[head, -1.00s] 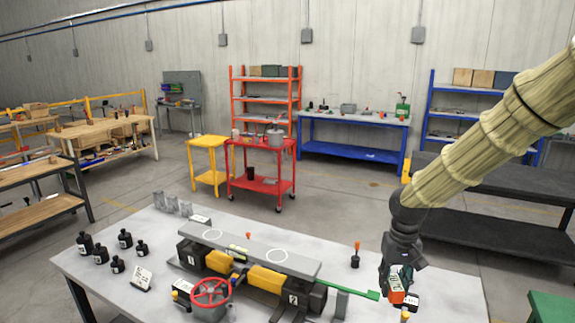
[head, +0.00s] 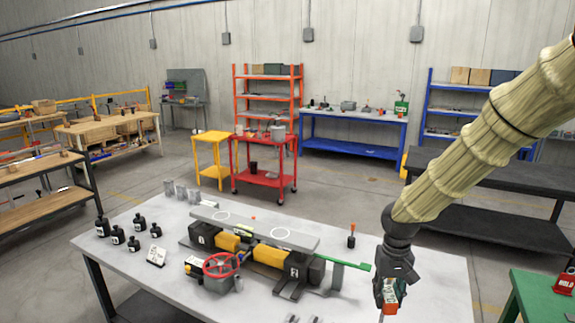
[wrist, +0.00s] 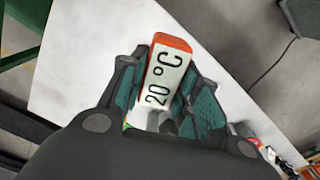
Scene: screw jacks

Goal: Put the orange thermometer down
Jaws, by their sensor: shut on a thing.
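The orange thermometer (head: 390,298) is a small block with an orange edge and a white face. In the wrist view the thermometer (wrist: 168,72) shows "20 °C" on its face. My gripper (head: 392,284) is shut on it, and the teal-padded fingers of my gripper (wrist: 165,98) lie on either side of it. The thermometer points away from the wrist, with the pale tabletop (wrist: 95,45) behind it. In the head view it hangs near the right end of the grey table (head: 345,305). I cannot tell its height above the top.
A screw-jack assembly (head: 255,240) with a red handwheel (head: 221,265) fills the table's middle, its green lever reaching toward my gripper. Black bottles (head: 118,234) stand at the left. An orange-handled tool (head: 351,236) stands behind. A green table (head: 540,300) is at the right.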

